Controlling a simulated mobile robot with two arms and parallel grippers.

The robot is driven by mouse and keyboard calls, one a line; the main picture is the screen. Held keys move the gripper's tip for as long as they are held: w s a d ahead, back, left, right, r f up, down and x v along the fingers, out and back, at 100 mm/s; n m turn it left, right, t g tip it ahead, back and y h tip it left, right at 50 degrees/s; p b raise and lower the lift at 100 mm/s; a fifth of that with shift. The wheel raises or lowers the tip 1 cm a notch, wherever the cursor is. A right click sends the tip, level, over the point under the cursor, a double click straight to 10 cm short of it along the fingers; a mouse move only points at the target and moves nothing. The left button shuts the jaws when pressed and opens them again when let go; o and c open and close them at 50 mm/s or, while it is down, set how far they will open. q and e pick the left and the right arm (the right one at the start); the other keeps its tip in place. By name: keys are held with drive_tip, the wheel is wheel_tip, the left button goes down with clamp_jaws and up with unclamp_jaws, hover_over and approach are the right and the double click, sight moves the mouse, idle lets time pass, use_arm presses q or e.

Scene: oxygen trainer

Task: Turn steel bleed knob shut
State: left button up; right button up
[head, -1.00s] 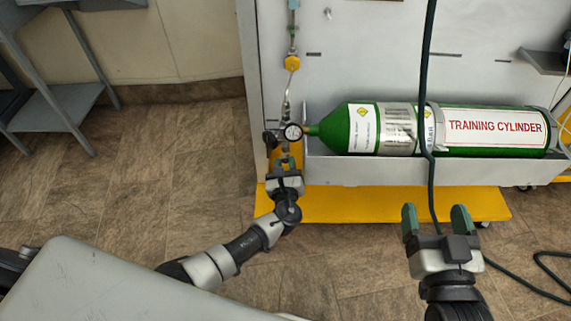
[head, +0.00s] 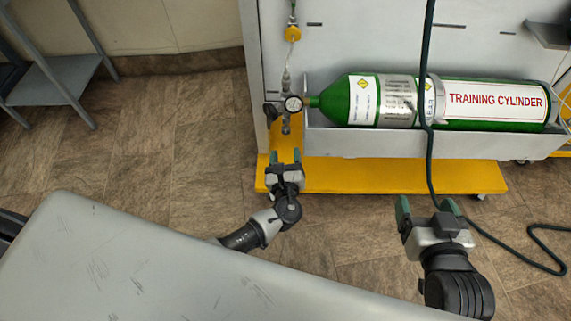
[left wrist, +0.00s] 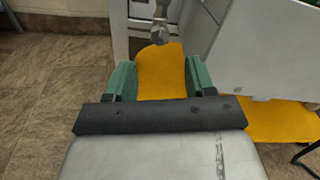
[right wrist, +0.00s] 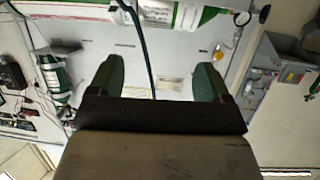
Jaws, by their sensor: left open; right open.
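The steel bleed knob (head: 286,127) hangs at the bottom of the valve fittings, below the round gauge (head: 293,104), left of the green training cylinder (head: 462,100). In the left wrist view the steel knob (left wrist: 160,32) shows beyond the fingertips, at the top of the picture. My left gripper (head: 285,158) is open and empty, below the knob and apart from it. How far the knob is turned cannot be told. My right gripper (head: 426,207) is open and empty, in front of the trolley, right of the left one.
The cylinder lies in a grey tray (head: 380,144) above a yellow wheeled base (head: 385,178). A dark hose (head: 429,60) hangs across the cylinder and trails over the floor at right. A grey stand (head: 62,82) is at the far left. The floor between is clear.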

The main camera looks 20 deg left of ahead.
use_arm(q)
drive_tip(key=shift+v, duration=2.05)
use_arm(e)
drive_tip(key=shift+s+d+f+g+h, duration=0.15)
drive_tip(key=shift+s+d+f+g, duration=0.05)
drive_tip(key=shift+s+f+g, duration=0.25)
drive_tip(key=shift+s+d+f+g+h, duration=0.2)
drive_tip(key=shift+s+f+g, duration=0.1)
drive_tip(key=shift+f+g, duration=0.2)
